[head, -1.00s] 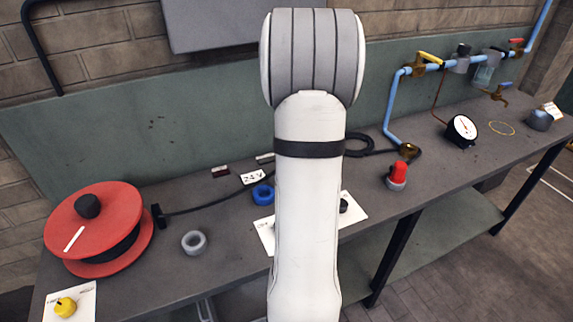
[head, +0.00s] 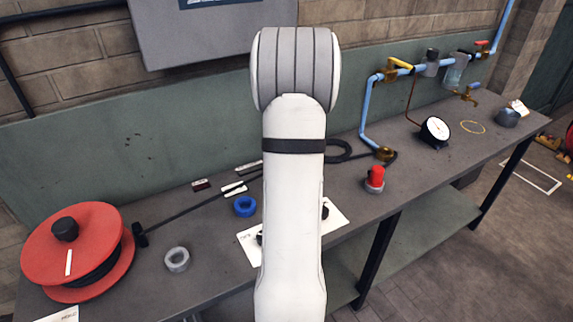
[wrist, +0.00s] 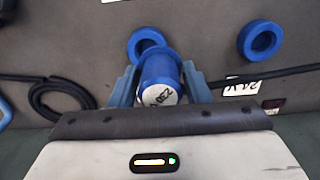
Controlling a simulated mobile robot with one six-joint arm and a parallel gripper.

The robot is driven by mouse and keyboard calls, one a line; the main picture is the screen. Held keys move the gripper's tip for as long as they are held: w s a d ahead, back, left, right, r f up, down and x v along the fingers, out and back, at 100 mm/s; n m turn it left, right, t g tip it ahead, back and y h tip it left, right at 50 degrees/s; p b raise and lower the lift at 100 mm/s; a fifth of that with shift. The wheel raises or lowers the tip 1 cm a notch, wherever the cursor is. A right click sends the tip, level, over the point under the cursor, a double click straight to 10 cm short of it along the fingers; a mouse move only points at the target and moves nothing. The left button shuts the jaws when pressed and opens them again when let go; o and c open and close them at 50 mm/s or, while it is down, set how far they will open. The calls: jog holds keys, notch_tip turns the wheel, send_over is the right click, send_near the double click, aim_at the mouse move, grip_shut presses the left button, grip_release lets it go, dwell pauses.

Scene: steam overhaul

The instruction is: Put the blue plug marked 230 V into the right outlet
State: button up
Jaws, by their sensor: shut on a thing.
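My gripper (wrist: 160,90) is shut on a blue plug (wrist: 157,68) with a white label on its end that reads 230 V upside down. A blue ring-shaped outlet (wrist: 145,35) lies just beyond the plug in the wrist view, partly covered by it. I cannot tell whether they touch. A second blue ring (wrist: 260,40) lies to the right there, near a white 24 V card (wrist: 241,86). In the head view one blue ring (head: 245,206) shows left of my arm. My arm hides the gripper, the plug and the other ring there.
A red cable reel (head: 75,245) and a grey ring (head: 177,259) are at the bench's left. A red-topped fitting (head: 375,179), a gauge (head: 434,130) and blue pipes (head: 365,110) are right of my arm. A black cable coil (wrist: 60,97) lies near the wall.

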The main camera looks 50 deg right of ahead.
jog(key=shift+s+d, duration=0.15)
jog(key=shift+d, duration=0.9)
jog(key=shift+f+b, duration=1.85)
jog(key=shift+f, duration=1.1)
jog(key=o, duration=1.1)
jog(key=shift+a, duration=0.1)
jog(key=shift+o, duration=0.2)
jog(key=shift+r, duration=0.15)
notch_tip(320, 180, up, 8)
jog(key=shift+f, duration=0.15)
